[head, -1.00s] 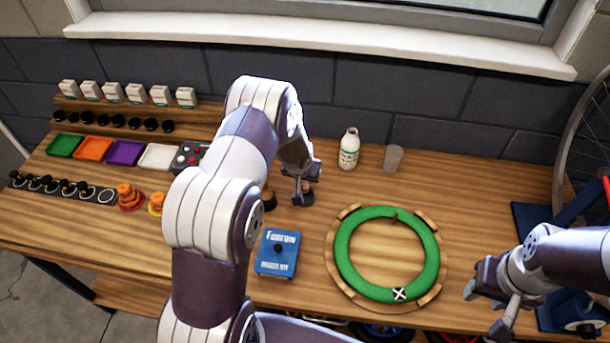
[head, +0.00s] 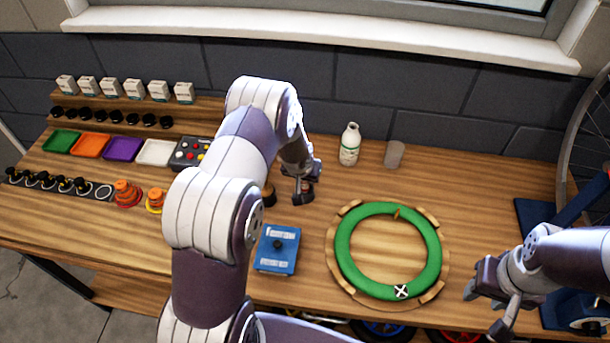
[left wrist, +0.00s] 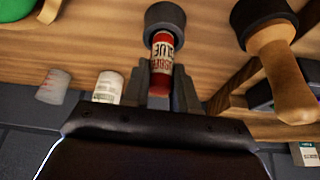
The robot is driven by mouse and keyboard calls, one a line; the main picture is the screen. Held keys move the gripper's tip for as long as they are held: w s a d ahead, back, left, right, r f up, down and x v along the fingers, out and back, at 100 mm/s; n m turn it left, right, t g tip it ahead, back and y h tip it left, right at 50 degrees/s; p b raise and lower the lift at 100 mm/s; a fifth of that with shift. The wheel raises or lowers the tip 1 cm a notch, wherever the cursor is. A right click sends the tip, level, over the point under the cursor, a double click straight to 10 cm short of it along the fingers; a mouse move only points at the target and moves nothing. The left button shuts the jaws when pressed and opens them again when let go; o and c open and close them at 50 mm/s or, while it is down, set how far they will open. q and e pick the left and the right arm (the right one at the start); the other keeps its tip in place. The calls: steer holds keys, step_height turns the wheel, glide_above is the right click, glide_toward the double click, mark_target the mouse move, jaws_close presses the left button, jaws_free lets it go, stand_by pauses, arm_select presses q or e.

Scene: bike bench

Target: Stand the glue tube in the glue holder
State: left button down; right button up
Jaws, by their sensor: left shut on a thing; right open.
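The glue tube (left wrist: 162,50), red with a white label, is between the fingers of my left gripper (left wrist: 161,82) in the left wrist view. The gripper is shut on it. The tube's far end meets the dark round glue holder (left wrist: 165,14); I cannot tell how deep it sits in it. In the head view my left gripper (head: 301,178) is low over the holder (head: 303,197), and the tube is mostly hidden by the fingers. My right gripper (head: 487,308) is open and empty at the front right of the bench, away from the tube.
A white bottle (head: 349,146) and a translucent cup (head: 394,154) stand behind. A wooden-handled tool (left wrist: 280,70) is close beside the holder. A blue box (head: 278,250) and a green ring on a round wooden stand (head: 335,278) are in front. Coloured trays (head: 125,151) lie left.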

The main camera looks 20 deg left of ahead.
arm_select(q)
steer(key=shift+f+b, duration=0.65)
steer(key=shift+f, duration=0.05)
steer(key=c, duration=0.8)
jaws_free()
steer(key=a+p+v, duration=0.1)
steer(key=p+v, duration=0.1)
steer(key=v, duration=1)
steer(key=shift+s+d+r+p, duration=0.15)
steer(key=shift+d+r+p, duration=0.15)
steer(key=shift+d+p, duration=0.15)
